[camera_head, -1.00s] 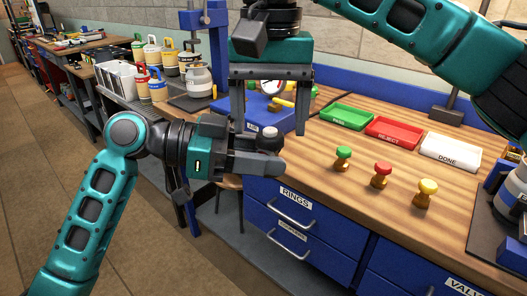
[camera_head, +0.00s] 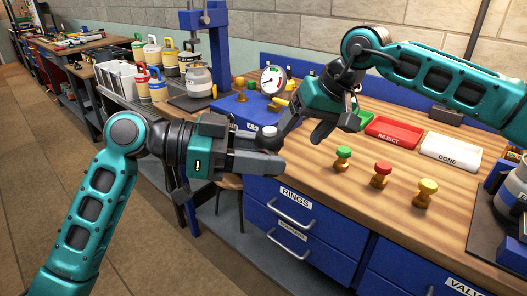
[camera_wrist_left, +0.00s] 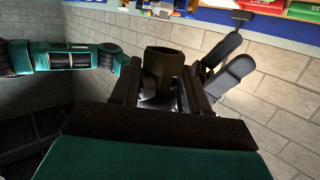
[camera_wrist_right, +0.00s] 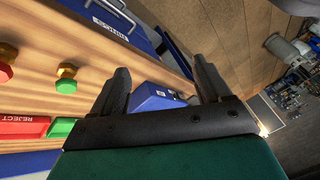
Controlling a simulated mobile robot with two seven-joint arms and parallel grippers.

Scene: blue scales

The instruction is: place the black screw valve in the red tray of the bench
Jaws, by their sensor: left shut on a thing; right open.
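My left gripper (camera_head: 272,150) is shut on a small valve (camera_head: 269,131), held in the air before the bench's front left corner. The red tray (camera_head: 395,132), labelled REJECT, lies at the back of the bench and looks empty.
A white DONE tray (camera_head: 450,150) stands right of the red one; a green tray (camera_head: 357,118) is partly hidden by my right gripper. Green (camera_head: 343,158), red (camera_head: 381,174) and yellow (camera_head: 425,193) valves stand on the bench (camera_head: 330,190). A blue box with a gauge (camera_head: 273,80) is behind my grippers.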

